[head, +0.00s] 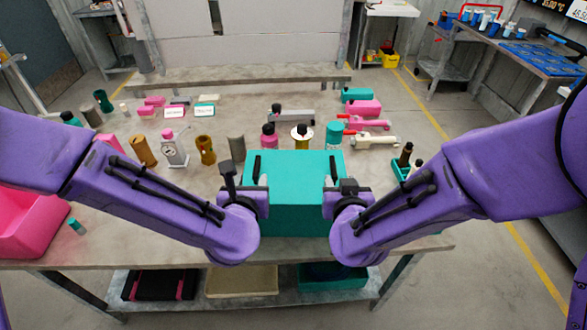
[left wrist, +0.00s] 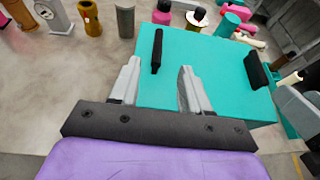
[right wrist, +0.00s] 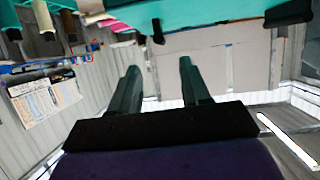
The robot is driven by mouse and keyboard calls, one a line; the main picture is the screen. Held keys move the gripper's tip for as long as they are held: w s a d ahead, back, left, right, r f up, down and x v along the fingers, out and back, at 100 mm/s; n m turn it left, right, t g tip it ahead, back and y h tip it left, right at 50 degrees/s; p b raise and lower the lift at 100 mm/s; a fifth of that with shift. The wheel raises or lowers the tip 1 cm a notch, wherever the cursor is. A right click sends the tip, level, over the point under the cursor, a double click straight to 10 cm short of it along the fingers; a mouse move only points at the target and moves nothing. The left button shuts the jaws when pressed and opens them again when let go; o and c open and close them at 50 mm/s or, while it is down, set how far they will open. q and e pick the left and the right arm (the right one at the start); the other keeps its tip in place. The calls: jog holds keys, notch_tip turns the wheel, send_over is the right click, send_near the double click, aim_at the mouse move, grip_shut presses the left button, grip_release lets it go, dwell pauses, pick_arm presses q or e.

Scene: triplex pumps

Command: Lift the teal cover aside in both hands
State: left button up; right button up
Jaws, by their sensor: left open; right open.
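The teal cover (head: 295,205) is a box standing at the table's near edge, with a black handle on its left (head: 257,166) and another on its right (head: 332,167). My left gripper (head: 262,181) is open at the cover's left side. In the left wrist view, its two apart fingers (left wrist: 158,75) reach over the cover's edge, with the left handle (left wrist: 157,50) just beyond and between them. My right gripper (head: 330,182) is open at the right side. In the right wrist view, its fingers (right wrist: 157,75) are apart and empty, with a handle (right wrist: 158,32) beyond them.
Behind the cover stand a pink-and-black bottle (head: 269,138), a white-and-yellow part (head: 300,138) and a teal cylinder (head: 333,136). A small teal tray (head: 407,169) stands close to the right. A pink bin (head: 25,220) is far left.

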aim_at(256, 167)
pick_arm(q)
jog(key=shift+w+f, duration=0.35)
jog(key=shift+w, duration=0.15)
pick_arm(e)
jog(key=shift+w+d+f, duration=0.1)
jog(key=shift+w+f, duration=0.25)
jog(key=shift+w, duration=0.15)
pick_arm(q)
jog(key=shift+s+a+r, duration=0.1)
jog(key=shift+s, duration=0.15)
pick_arm(e)
jog(key=shift+s+a+r, duration=0.15)
jog(key=shift+s+a, duration=0.05)
pick_arm(q)
jog(key=shift+w+a, duration=0.1)
jog(key=shift+w, duration=0.1)
pick_arm(e)
jog(key=shift+w, duration=0.25)
pick_arm(q)
jog(key=x, duration=1)
jog(key=shift+s, duration=0.1)
pick_arm(e)
jog(key=x, duration=1)
jog(key=shift+s, duration=0.1)
pick_arm(q)
grip_shut()
pick_arm(e)
grip_shut()
